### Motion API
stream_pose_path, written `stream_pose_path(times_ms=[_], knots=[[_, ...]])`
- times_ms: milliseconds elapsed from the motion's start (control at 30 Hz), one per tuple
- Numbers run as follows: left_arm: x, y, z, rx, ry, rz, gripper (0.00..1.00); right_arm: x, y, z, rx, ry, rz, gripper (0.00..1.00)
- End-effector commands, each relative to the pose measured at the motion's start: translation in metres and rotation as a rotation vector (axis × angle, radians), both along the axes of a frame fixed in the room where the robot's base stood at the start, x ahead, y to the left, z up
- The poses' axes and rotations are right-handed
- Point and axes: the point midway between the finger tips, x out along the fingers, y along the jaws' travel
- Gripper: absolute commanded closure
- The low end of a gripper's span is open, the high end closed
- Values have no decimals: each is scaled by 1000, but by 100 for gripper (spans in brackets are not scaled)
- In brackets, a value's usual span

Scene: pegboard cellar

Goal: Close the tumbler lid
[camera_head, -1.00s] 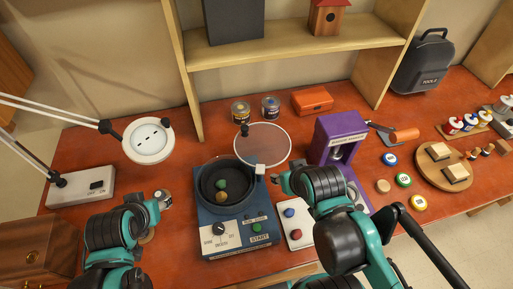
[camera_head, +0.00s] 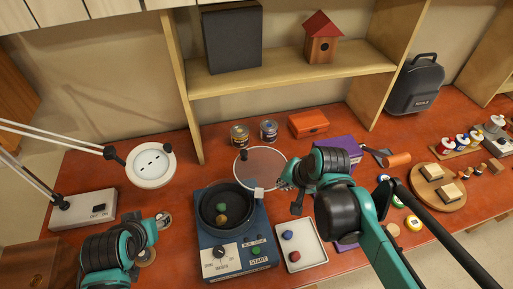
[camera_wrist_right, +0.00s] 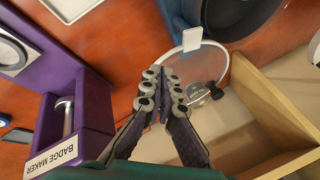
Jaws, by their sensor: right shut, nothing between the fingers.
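The tumbler is a blue machine (camera_head: 234,245) with a dark round drum (camera_head: 228,222), open at the top, holding a green ball and a brownish ball. Its clear round lid (camera_head: 262,166) stands open behind the drum, with a dark knob on its far left side. In the right wrist view the lid's pale rim (camera_wrist_right: 226,62) shows beyond the fingers. My right gripper (camera_head: 284,184) is shut and empty, close to the lid's right edge; its fingertips (camera_wrist_right: 165,85) show too. I cannot tell whether they touch the lid. My left gripper (camera_head: 163,219) is left of the tumbler, its fingers unclear.
A white tray (camera_head: 309,258) with a red and a blue piece lies right of the tumbler. The purple badge maker (camera_wrist_right: 82,105) stands beside my right arm. Two small cans (camera_head: 269,131) and an orange box (camera_head: 308,124) sit behind the lid. A lamp (camera_head: 152,165) stands at left.

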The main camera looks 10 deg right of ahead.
Motion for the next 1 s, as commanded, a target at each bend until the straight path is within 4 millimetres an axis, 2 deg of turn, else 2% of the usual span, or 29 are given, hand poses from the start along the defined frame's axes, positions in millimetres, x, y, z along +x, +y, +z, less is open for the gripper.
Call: stream_pose_path(times_ms=[33,267,500,767,1000], knots=[[0,0,13,0,0,0,53,9,-4,13,77,38,-93,100],[0,0,42,0,0,0,53,44,-16,40,459,245,-532,100],[0,0,67,0,0,0,53,76,-39,63,793,476,-907,100],[0,0,77,0,0,0,53,89,-52,69,944,609,-1073,100],[0,0,70,0,0,0,53,96,-38,50,949,616,-1080,100]])
